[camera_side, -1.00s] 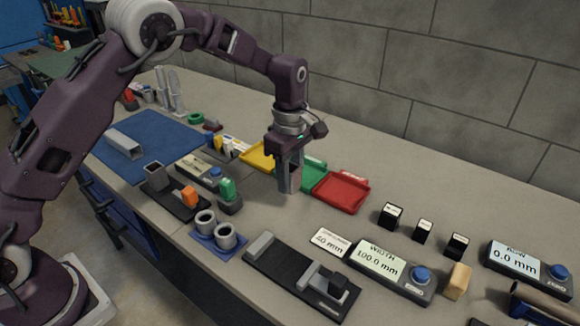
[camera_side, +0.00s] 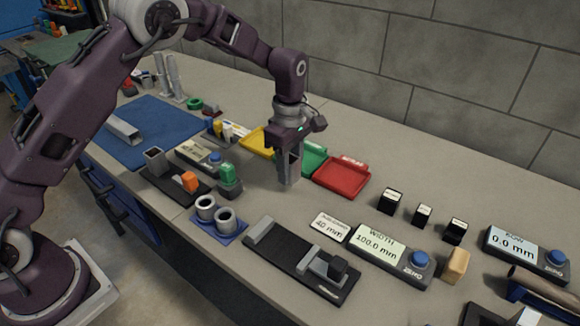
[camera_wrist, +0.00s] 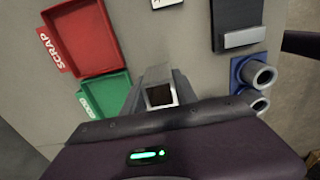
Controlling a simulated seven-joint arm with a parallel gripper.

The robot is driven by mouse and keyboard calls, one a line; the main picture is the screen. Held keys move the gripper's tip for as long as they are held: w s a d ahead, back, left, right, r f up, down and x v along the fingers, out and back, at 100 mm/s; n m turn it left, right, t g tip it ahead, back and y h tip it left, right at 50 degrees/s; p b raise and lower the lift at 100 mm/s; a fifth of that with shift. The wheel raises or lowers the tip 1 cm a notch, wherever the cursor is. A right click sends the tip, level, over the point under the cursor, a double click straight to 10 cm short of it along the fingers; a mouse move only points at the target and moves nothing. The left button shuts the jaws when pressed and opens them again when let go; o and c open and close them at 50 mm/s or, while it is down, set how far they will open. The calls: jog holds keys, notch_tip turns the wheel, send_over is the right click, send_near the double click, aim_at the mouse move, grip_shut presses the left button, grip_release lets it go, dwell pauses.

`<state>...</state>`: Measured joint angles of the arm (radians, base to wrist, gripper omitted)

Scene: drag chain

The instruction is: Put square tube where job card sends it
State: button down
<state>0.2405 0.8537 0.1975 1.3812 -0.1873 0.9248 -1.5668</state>
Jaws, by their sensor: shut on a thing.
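My gripper (camera_side: 288,183) is shut on a grey square tube (camera_wrist: 160,95), whose open square end shows between the fingers in the wrist view. In the side view the fingers point down over the bench, in front of the green tray (camera_side: 313,160) and left of the red tray (camera_side: 342,176); the fingers mostly hide the held tube. A yellow tray (camera_side: 257,141) is behind to the left. A white card (camera_side: 331,226) reads 40 mm; its smaller line is unreadable. The red tray is labelled SCRAP in the wrist view (camera_wrist: 80,38).
A width gauge (camera_side: 377,244) reads 100.0 mm beside a black sliding fixture (camera_side: 290,262). A bow gauge (camera_side: 512,250) reads 0.0 mm. Two round tubes stand on a blue base (camera_side: 219,229). Another grey tube (camera_side: 123,129) lies on the blue mat (camera_side: 165,122). Small black blocks stand right.

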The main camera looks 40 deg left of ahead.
aim_at(290, 192)
jog(key=shift+f, duration=2.15)
dwell(0.5)
dwell(0.5)
jog(key=c, duration=0.9)
grip_release()
notch_tip(290, 192, up, 7)
jog(key=shift+r, duration=0.1)
